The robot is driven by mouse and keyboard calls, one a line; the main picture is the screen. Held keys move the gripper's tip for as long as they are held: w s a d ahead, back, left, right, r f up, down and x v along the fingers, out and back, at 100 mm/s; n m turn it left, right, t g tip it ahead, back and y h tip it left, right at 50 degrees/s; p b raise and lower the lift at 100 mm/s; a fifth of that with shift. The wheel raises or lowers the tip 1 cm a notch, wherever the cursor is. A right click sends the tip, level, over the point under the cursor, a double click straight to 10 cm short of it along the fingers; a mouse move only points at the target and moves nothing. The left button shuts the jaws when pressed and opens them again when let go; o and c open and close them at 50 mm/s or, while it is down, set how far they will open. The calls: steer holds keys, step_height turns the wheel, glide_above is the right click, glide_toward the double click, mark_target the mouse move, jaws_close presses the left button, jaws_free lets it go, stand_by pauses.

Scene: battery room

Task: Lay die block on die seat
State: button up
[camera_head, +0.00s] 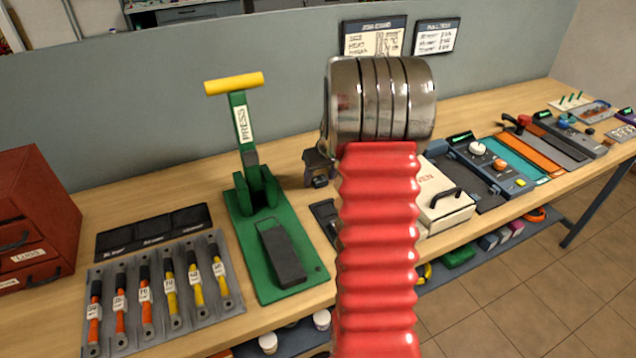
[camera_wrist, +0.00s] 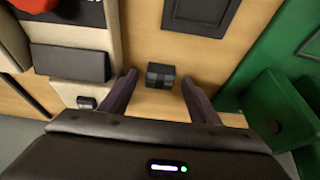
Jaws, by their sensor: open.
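A small dark block, which looks like the die block (camera_wrist: 160,77), lies on the wooden bench between my fingertips as seen in the wrist view. In the head view it shows as a small dark shape (camera_head: 320,182) under my gripper (camera_head: 317,160). My gripper is open, with one finger on each side of the block and gaps on both sides. A dark framed plate (camera_wrist: 203,12) lies close by, between block and bench front; it is partly hidden by my arm in the head view. The green press (camera_head: 243,215) carries a dark raised pad (camera_head: 282,252). I cannot tell which is the die seat.
The cream oven (camera_head: 445,196) stands right of my arm. A grey tool tray (camera_head: 160,290) with several orange and yellow handled tools lies left of the press, whose yellow-topped lever (camera_head: 234,84) stands tall. A grey panel (camera_head: 150,110) backs the bench.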

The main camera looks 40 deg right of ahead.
mark_target(320, 179)
steer(key=shift+c, duration=0.4)
jaws_close()
stand_by(0.4)
steer(key=shift+r, duration=0.15)
step_height(320, 179, up, 10)
stand_by(0.4)
stand_by(0.5)
